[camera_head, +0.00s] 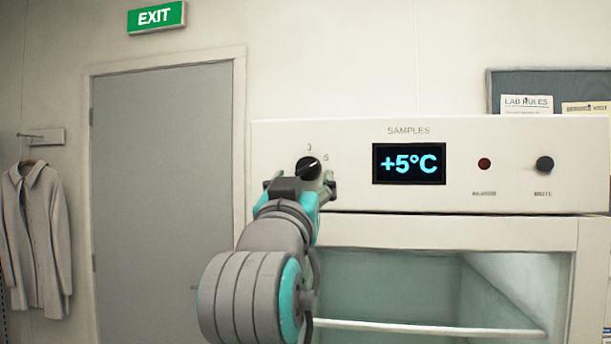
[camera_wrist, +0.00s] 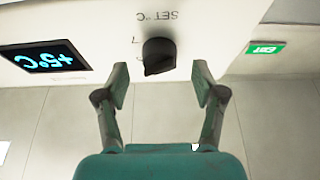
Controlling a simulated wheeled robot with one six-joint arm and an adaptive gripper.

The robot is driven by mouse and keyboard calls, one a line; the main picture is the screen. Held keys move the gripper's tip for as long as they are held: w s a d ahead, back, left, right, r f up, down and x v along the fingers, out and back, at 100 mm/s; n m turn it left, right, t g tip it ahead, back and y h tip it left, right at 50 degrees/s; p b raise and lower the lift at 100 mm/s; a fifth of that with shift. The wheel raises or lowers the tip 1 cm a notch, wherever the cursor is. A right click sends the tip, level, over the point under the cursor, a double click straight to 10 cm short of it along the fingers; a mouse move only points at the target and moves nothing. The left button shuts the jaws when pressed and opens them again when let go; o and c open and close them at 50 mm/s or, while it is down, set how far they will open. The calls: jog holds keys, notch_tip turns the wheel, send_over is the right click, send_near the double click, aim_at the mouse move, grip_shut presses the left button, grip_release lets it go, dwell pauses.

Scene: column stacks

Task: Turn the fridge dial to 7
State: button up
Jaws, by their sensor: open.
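The fridge dial (camera_head: 308,165) is a round black knob on the white panel, left of the display. Its light pointer line slants up and right, toward the 5 mark. The 3 mark shows above it; lower marks are hidden by my gripper. In the wrist view, which is upside down, the dial (camera_wrist: 158,55) shows with a 7 mark and "SET °C" near it. My gripper (camera_wrist: 160,80) is open, with its fingertips to either side of the dial and a little short of it, with nothing between them. In the head view my gripper (camera_head: 300,184) covers the dial's lower edge.
The display (camera_head: 409,164) reads +5°C under "SAMPLES". A red light (camera_head: 484,164) and a second black knob (camera_head: 544,164) sit farther right on the panel. The glass-fronted fridge compartment (camera_head: 420,285) is below. A grey door (camera_head: 160,180) and hanging coat (camera_head: 36,235) are at left.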

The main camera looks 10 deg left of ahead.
aim_at(300, 172)
jog(key=shift+x, duration=1.35)
jog(key=c, duration=1.1)
jog(key=shift+c, duration=0.2)
jog(key=shift+m, duration=0.3)
jog(key=m+h, duration=0.1)
jog(key=m, duration=0.1)
jog(key=m+h, duration=0.1)
jog(key=m, duration=0.2)
jog(key=m+g+h, duration=0.1)
jog(key=m+h, duration=0.1)
jog(key=shift+a+r+m, duration=0.1)
jog(key=shift+a+m, duration=0.2)
jog(key=shift+m, duration=0.1)
jog(key=m+g+h, duration=0.1)
jog(key=m, duration=0.1)
jog(key=m+h, duration=0.1)
jog(key=m, duration=0.2)
jog(key=m+g, duration=0.1)
jog(key=m, duration=0.1)
jog(key=shift+a+r+m+g+h, duration=0.15)
jog(key=shift+m+g+h, duration=0.15)
jog(key=shift+m+h, duration=0.1)
